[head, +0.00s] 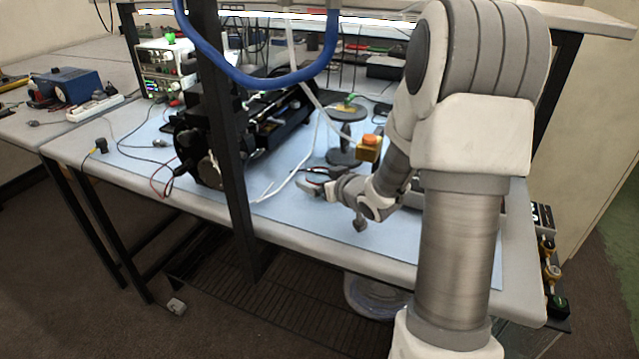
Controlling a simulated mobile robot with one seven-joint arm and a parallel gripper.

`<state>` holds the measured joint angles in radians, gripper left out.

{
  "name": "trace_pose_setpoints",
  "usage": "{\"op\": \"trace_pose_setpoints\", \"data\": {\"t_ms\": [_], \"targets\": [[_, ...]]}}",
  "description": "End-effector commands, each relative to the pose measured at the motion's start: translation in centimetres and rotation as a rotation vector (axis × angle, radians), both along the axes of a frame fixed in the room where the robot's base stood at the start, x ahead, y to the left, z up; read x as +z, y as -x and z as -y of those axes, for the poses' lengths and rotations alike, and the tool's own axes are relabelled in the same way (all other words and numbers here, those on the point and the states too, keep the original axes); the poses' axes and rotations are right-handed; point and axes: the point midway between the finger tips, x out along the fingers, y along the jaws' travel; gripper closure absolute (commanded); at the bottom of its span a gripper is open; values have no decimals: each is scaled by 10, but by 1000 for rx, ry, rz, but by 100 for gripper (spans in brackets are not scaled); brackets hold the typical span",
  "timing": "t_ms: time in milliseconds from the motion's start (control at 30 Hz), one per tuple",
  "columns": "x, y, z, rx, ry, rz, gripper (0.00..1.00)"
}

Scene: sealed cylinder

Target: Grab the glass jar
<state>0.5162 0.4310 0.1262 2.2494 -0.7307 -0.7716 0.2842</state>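I cannot make out a glass jar for certain on the bench. A pale, clear, rounded container (378,298) sits low under the bench's front edge, partly hidden behind my arm; I cannot tell if it is the jar. My arm fills the right of the view and reaches over the bench. My gripper (335,190) is small in the picture, low over the blue mat near the bench's front edge. Its fingers are too small to read, and I see nothing clearly held in it.
The bench with its blue mat (118,160) carries a black machine (200,130) at left. A black spool-shaped stand (346,130) and a yellow box with an orange top (369,148) stand behind my gripper. A dark upright post (232,160) and blue hose (262,82) cross the view.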

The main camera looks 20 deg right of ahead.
Motion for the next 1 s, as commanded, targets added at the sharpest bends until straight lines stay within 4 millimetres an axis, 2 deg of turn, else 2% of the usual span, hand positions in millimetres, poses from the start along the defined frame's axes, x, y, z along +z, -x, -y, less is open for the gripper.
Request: {"op": "trace_pose_setpoints", "data": {"t_ms": [33,67,467,1000], "targets": [[0,0,0,0,0,0,9],[0,0,0,0,0,0,14],[0,0,0,0,0,0,86],[8,-5,-3,0,0,3,87]]}}
